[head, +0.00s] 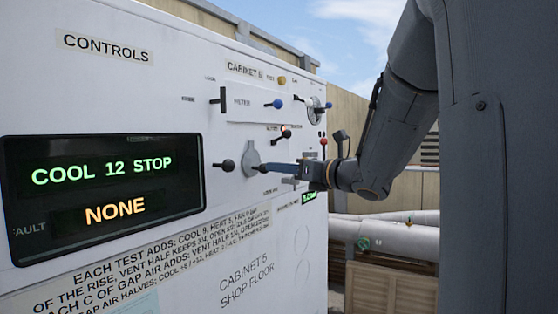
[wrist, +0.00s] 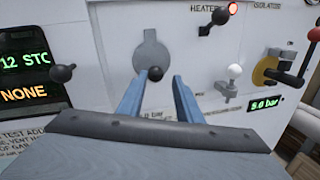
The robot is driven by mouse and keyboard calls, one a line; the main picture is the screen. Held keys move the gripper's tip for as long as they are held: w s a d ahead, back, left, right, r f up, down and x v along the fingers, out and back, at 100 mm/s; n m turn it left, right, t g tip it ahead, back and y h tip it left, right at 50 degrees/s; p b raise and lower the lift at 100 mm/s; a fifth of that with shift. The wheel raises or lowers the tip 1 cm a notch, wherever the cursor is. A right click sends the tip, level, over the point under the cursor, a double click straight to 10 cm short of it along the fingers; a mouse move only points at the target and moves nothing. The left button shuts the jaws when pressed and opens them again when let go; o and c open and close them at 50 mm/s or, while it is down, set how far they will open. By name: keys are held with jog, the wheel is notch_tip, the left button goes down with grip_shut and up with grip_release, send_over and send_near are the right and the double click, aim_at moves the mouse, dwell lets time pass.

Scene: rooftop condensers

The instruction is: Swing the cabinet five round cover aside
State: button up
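The round cover (head: 251,157) is a flat grey disc with a small tab on top, on the white front of cabinet five (head: 262,215). It also shows in the wrist view (wrist: 151,52), hanging against the panel. A black ball knob (wrist: 155,73) stands out at the cover's lower edge. My gripper (wrist: 159,78) has its two blue-grey fingers apart, one on each side of this knob, with gaps visible. In the head view my gripper (head: 266,168) reaches in from the right, its tips close to the cover. What lies behind the cover is hidden.
Another black knob (wrist: 63,73) sits left of the cover, near the lit display (head: 103,190) reading "COOL 12 STOP" and "NONE". A heater lever (wrist: 219,17), a white-tipped switch (wrist: 234,72) and a red isolator handle (wrist: 313,36) are to the right.

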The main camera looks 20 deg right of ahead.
aim_at(264, 167)
jog(key=x, duration=0.3)
jog(key=a+p+x, duration=0.1)
jog(key=x, duration=0.2)
jog(key=shift+a+f+p, duration=0.1)
jog(key=shift+a+p, duration=0.1)
jog(key=shift+p, duration=0.1)
jog(key=shift+d, duration=0.2)
jog(key=shift+s+d, duration=0.1)
grip_shut()
jog(key=shift+d, duration=0.15)
